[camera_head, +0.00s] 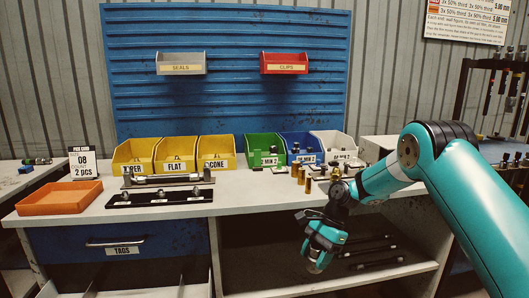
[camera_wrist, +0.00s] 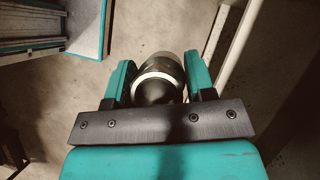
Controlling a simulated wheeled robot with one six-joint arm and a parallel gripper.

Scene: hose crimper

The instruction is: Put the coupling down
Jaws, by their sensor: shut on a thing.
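My gripper (camera_head: 322,250) hangs in front of the workbench, below the level of its top. It is shut on a metal coupling, a short round steel piece with a hollow end. In the wrist view the coupling (camera_wrist: 159,78) sits between the two teal fingers (camera_wrist: 160,84), with its open end toward the camera. Bare floor shows behind it. In the head view only a small pale part of the coupling (camera_head: 315,267) shows at the fingertips.
The workbench (camera_head: 245,205) carries an orange tray (camera_head: 60,198), a black strip with metal fittings (camera_head: 158,197), yellow bins (camera_head: 175,155), a green bin (camera_head: 264,150) and brass pieces (camera_head: 302,177). Dark hoses lie on the lower shelf (camera_head: 290,286). The bench top's front middle is clear.

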